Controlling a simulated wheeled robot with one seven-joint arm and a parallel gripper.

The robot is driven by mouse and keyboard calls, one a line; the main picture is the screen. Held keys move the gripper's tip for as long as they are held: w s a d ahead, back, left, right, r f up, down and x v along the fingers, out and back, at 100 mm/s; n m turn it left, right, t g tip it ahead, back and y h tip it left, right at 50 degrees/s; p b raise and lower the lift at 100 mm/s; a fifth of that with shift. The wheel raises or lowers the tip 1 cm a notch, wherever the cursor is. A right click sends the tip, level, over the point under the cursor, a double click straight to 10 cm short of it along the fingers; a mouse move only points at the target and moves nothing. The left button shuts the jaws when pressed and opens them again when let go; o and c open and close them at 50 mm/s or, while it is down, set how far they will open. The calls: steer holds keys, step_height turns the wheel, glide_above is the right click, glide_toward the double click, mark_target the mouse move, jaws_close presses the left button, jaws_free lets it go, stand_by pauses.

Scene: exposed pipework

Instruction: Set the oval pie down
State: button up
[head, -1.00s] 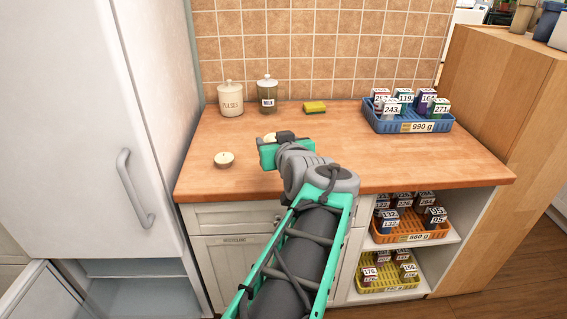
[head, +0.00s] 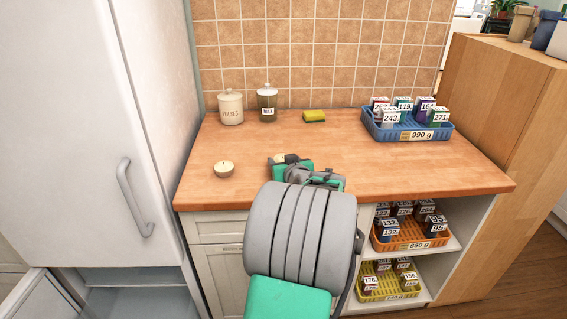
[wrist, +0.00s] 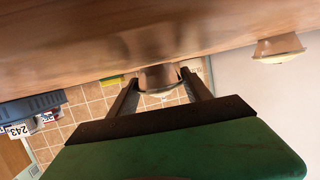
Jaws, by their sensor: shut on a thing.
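The oval pie (wrist: 158,80), small and tan with a pale face, is between the two dark fingers of my gripper (wrist: 163,92) in the wrist view. My gripper is shut on it, low over the wooden counter (head: 330,150). The pie looks very close to the wood; I cannot tell whether it touches. In the head view my gripper (head: 277,159) is over the front middle of the counter, and my arm and the fingers hide most of the pie.
A similar small pie (head: 223,169) stands on the counter to the left. Two jars (head: 230,107) (head: 267,103) and a yellow sponge (head: 314,116) are at the back. A blue crate (head: 408,129) of labelled boxes fills the right. Bare wood surrounds my gripper.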

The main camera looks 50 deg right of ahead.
steer(key=shift+f+b, duration=0.3)
steer(key=o, duration=1.5)
steer(key=shift+r, duration=0.1)
